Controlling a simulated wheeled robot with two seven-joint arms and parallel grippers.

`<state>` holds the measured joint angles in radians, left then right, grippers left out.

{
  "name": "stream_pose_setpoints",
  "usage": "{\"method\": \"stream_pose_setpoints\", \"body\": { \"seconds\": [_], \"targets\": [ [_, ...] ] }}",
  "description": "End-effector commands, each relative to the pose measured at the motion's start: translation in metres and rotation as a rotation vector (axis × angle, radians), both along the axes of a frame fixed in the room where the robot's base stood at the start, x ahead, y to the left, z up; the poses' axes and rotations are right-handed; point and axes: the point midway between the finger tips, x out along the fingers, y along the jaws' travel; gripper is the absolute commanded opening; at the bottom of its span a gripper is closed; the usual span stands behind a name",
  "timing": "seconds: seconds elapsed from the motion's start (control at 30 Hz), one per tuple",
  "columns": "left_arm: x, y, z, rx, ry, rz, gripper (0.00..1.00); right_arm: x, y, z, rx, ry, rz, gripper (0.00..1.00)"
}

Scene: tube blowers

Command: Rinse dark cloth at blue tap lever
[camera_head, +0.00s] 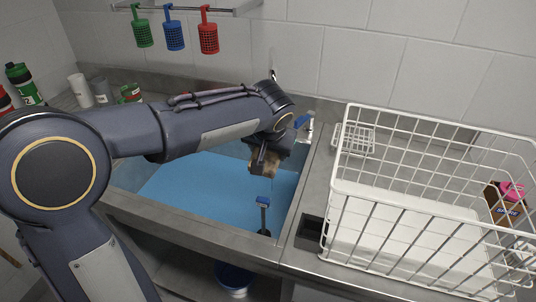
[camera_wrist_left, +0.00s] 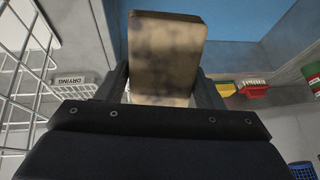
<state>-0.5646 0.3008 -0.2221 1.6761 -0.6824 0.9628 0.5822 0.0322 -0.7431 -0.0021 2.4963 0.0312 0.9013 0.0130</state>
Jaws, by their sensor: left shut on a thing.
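My left gripper (camera_head: 264,158) reaches over the sink from the left and is shut on a tan block with dark stains (camera_wrist_left: 165,58). The block looks more like a stained sponge than a dark cloth. In the head view the block (camera_head: 266,165) hangs below the gripper, above the blue sink bottom (camera_head: 190,190); I cannot tell if the blue is water. The blue tap lever (camera_head: 302,121) is just right of and behind the gripper, apart from it. The tap spout is mostly hidden by my arm. My right gripper is not in view.
A white wire basket (camera_head: 425,205) stands right of the sink. Green, blue and red holders (camera_head: 208,38) hang on the back wall. Bottles and cups (camera_head: 80,90) stand at left. A blue bucket (camera_head: 233,277) is below.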

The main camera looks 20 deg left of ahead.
Motion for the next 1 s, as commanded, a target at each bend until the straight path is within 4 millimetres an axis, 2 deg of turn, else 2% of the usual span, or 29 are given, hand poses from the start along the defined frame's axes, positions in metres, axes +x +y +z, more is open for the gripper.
{"method": "stream_pose_setpoints", "body": {
  "seconds": [0.7,1.0],
  "targets": [
    [0.067,0.022,-0.014,0.001,0.002,0.002,0.39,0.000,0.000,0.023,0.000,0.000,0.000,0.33],
    [0.084,0.027,-0.017,0.000,0.001,0.001,0.39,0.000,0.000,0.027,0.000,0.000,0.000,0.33]
  ]
}}
